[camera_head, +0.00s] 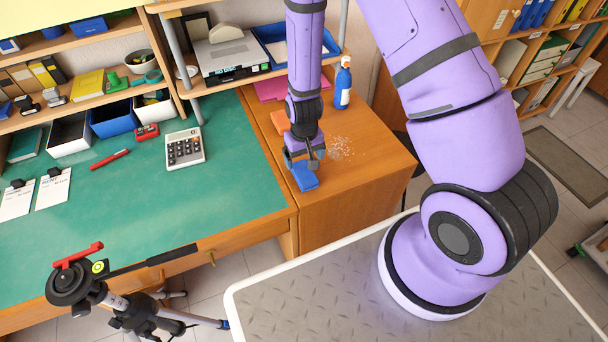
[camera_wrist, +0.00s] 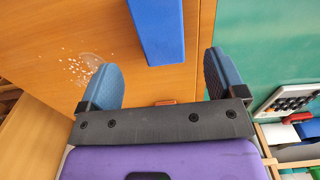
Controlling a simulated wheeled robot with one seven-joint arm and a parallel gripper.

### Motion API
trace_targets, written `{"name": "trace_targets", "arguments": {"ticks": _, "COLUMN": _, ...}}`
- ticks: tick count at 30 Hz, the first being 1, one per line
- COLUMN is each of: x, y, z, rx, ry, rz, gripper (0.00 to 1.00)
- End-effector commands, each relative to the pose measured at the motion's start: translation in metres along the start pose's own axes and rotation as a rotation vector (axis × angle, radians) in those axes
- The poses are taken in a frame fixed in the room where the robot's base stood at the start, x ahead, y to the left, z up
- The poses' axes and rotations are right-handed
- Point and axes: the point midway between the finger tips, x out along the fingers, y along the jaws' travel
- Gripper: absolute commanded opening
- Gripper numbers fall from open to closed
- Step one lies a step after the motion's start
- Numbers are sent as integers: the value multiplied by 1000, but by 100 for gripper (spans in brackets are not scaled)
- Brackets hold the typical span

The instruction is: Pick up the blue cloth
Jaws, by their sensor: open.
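The blue cloth (camera_head: 304,177) lies folded on the wooden cabinet top beside the green desk. In the wrist view the blue cloth (camera_wrist: 158,30) is at the top, beyond and between the two fingertips. My gripper (camera_head: 305,160) is right by the cloth in the head view and hides part of it. In the wrist view my gripper (camera_wrist: 160,78) is open, with its blue finger pads apart and nothing between them. I cannot tell whether a finger touches the cloth.
White crumbs (camera_head: 341,148) lie right of the cloth. A blue spray bottle (camera_head: 343,84) stands behind, and an orange item (camera_head: 281,121) lies behind my gripper. The green desk (camera_head: 190,205) holds a calculator (camera_head: 185,149). Shelves stand at the back; a tripod (camera_head: 100,285) stands in front.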

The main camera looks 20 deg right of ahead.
Motion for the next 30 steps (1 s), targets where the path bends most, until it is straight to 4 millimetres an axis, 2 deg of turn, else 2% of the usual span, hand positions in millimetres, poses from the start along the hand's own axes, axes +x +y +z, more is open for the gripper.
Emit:
{"name": "trace_targets", "arguments": {"ticks": 3, "x": 12, "y": 0, "z": 0, "rx": 0, "ry": -1, "rz": 0, "gripper": 89}}
{"name": "trace_targets", "arguments": {"ticks": 11, "x": 26, "y": 0, "z": 1, "rx": 1, "ry": -1, "rz": 0, "gripper": 89}}
{"name": "trace_targets", "arguments": {"ticks": 21, "x": 65, "y": -1, "z": 3, "rx": 1, "ry": -1, "rz": -1, "gripper": 89}}
{"name": "trace_targets", "arguments": {"ticks": 30, "x": 70, "y": -1, "z": 3, "rx": 1, "ry": 1, "rz": 0, "gripper": 89}}
